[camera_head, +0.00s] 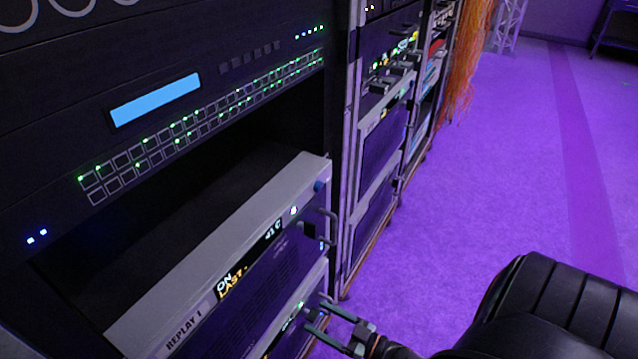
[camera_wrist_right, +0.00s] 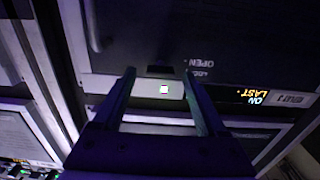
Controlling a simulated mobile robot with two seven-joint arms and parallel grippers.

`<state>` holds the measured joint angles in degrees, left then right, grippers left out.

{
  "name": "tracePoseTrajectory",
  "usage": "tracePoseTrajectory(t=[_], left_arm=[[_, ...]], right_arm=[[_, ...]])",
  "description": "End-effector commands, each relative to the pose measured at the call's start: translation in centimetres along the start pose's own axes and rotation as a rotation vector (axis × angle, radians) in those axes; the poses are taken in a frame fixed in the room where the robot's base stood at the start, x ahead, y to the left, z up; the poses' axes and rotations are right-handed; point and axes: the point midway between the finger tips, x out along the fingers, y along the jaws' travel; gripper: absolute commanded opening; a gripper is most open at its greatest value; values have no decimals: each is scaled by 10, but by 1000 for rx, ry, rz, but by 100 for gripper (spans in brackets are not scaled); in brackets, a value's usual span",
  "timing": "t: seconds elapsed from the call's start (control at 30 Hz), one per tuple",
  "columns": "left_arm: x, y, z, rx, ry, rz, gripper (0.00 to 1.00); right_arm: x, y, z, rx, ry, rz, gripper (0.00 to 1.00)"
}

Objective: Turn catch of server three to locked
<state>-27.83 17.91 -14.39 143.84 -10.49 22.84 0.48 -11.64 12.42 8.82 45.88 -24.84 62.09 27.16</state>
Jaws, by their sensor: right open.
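My right gripper (camera_head: 320,317) is open at the lower front of the rack, beside a server below the one labelled REPLAY 1. In the right wrist view its two fingers (camera_wrist_right: 160,82) stand apart and point at a server front (camera_wrist_right: 230,55), which appears upside down. A dark catch (camera_wrist_right: 160,71) sits between the fingertips, near the printed words OPEN and LOCK. I cannot tell whether the fingers touch it, nor which way it is turned. A small lit square (camera_wrist_right: 164,89) shows between the fingers. The server's number is too small to read surely. My left gripper is not in view.
The REPLAY 1 server (camera_head: 225,265) sticks out above my right gripper, with a handle (camera_head: 331,228) at its right end. A black panel with a blue display (camera_head: 155,99) is above. More racks (camera_head: 385,130) and orange cables (camera_head: 467,60) stand beyond. Purple floor (camera_head: 490,170) is clear.

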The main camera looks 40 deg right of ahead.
Motion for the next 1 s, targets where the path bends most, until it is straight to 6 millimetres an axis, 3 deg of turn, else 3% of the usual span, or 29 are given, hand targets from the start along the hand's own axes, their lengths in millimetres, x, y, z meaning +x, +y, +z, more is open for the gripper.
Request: tracePoseTrajectory(t=[0.13, 0.43, 1.0], left_arm=[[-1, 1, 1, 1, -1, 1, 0], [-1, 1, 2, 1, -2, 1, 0], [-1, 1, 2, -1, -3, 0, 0]], right_arm=[[10, 0, 0, 0, 0, 0, 75], [11, 0, 0, 0, -1, 0, 74], [11, 0, 0, 0, -1, 0, 10]])
